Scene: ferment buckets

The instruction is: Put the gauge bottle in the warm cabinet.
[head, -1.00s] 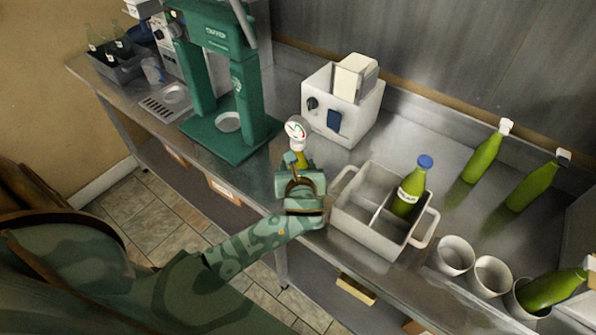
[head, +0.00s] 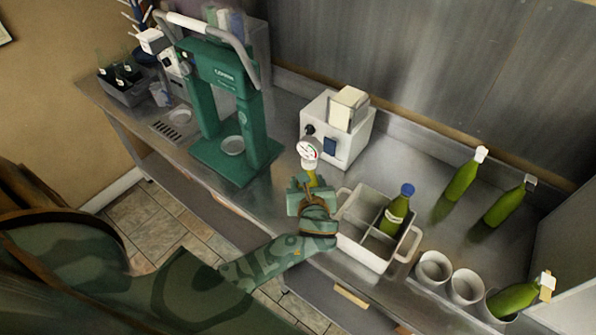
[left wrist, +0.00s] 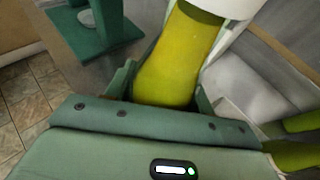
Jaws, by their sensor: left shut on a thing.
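The gauge bottle, yellow-green with a round white dial (head: 309,150) on top, is upright in my left gripper (head: 309,184), which is shut on it. In the left wrist view the bottle body (left wrist: 175,65) fills the space between the fingers; its top is cut off. In the head view the gripper hides its lower part. The gripper is in front of the white box with a dial, left of the grey crate. A pale panel (head: 577,235) shows at the right edge; I cannot tell whether it is the warm cabinet. My right gripper is not in view.
The grey divided crate (head: 360,256) holds a blue-capped green bottle (head: 397,212). The white box (head: 343,135) and a green press (head: 245,165) stand behind and left. Two white-capped bottles (head: 461,182) stand at right; several cups (head: 433,267) line the front, one with a leaning bottle (head: 515,298).

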